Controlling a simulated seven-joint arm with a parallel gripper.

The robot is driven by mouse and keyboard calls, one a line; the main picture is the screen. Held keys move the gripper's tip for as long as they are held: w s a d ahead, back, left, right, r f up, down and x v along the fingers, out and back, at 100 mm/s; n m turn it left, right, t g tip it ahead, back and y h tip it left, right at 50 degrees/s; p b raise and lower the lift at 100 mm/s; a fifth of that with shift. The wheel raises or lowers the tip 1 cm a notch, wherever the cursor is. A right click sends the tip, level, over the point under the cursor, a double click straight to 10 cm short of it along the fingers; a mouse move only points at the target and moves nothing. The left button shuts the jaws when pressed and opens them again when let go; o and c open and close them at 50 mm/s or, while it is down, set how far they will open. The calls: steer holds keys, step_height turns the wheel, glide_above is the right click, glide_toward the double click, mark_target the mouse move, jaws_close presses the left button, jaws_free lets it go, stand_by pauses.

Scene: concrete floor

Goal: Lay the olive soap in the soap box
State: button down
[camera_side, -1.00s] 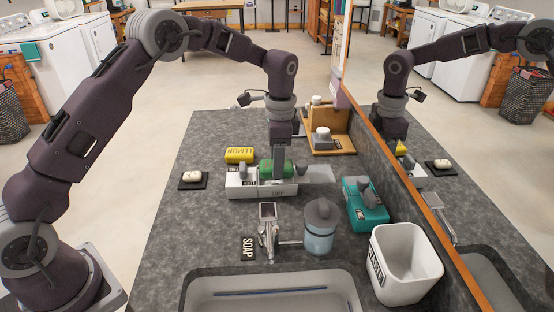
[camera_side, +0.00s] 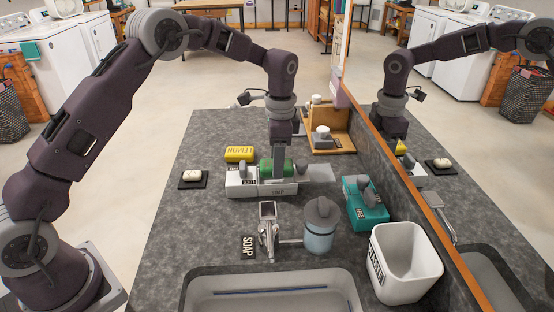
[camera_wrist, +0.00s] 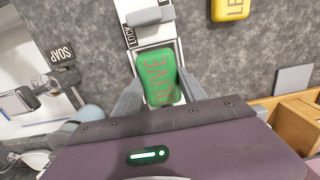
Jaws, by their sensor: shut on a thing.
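The olive soap (camera_wrist: 160,78) is a green bar with red lettering in the wrist view; it also shows in the side view (camera_side: 265,168). The white soap box (camera_side: 240,188) stands on the counter with a grey knob and a "LOCK" label at its left part. The soap is at the open right part of the box, within its rim as seen from the wrist (camera_wrist: 142,52). Whether it touches the box floor is hidden. My gripper (camera_side: 279,178) points down and is shut on the soap, one finger on each long side.
A yellow lemon bar (camera_side: 239,154) lies behind the box. A grey plate (camera_side: 318,173) is at its right. A teal box (camera_side: 364,208), a pump bottle (camera_side: 320,232) and a white waste bin (camera_side: 405,262) stand nearer the sink. A mirror (camera_side: 440,190) borders the right.

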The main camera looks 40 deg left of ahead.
steer(key=shift+f, duration=1.1)
steer(key=c, duration=0.6)
jaws_free()
steer(key=shift+o, duration=0.2)
steer(key=shift+s, duration=0.1)
steer(key=r, duration=0.7)
steer(key=shift+w+r, duration=0.1)
steer(key=shift+w, duration=0.1)
steer(key=s+r+n+t, duration=0.3)
steer(key=s+r+n, duration=0.2)
steer(key=s+r, duration=1.2)
steer(key=s+f+n+t, duration=0.1)
steer(key=s+f+n, duration=0.1)
steer(key=s, duration=0.7)
steer(key=s+d+f+n+t, duration=0.1)
steer(key=s+f+n, duration=0.1)
steer(key=s, duration=0.6)
steer(key=shift+s+f+t, duration=0.4)
steer(key=shift+f, duration=0.05)
